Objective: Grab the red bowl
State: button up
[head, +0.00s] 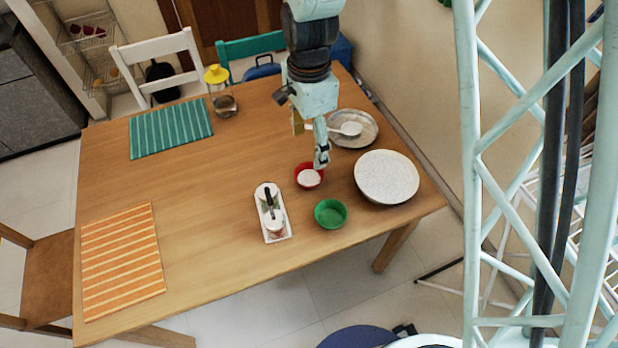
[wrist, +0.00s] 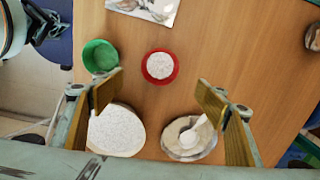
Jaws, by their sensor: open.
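The red bowl (head: 309,175) stands on the wooden table, with white contents inside. It also shows in the wrist view (wrist: 160,67), upper middle, ahead of the fingers. My gripper (head: 321,160) hangs by the bowl's right, far side in the head view. The height of the fingertips over the table is hard to tell.
A green bowl (head: 330,213) and a white speckled plate (head: 387,177) stand near the red bowl. A grey plate (head: 367,140) with a white spoon (head: 350,129) lies behind. The table's left middle (head: 200,185) is clear.

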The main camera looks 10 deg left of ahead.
jog(key=shift+f, duration=0.1)
jog(key=b, duration=0.2)
send_over(309, 180)
jog(key=shift+f, duration=4.25)
jog(key=shift+f+b, duration=0.4)
jog(key=shift+f, duration=2.2)
jog(key=shift+c, duration=0.2)
jog(key=c, duration=0.8)
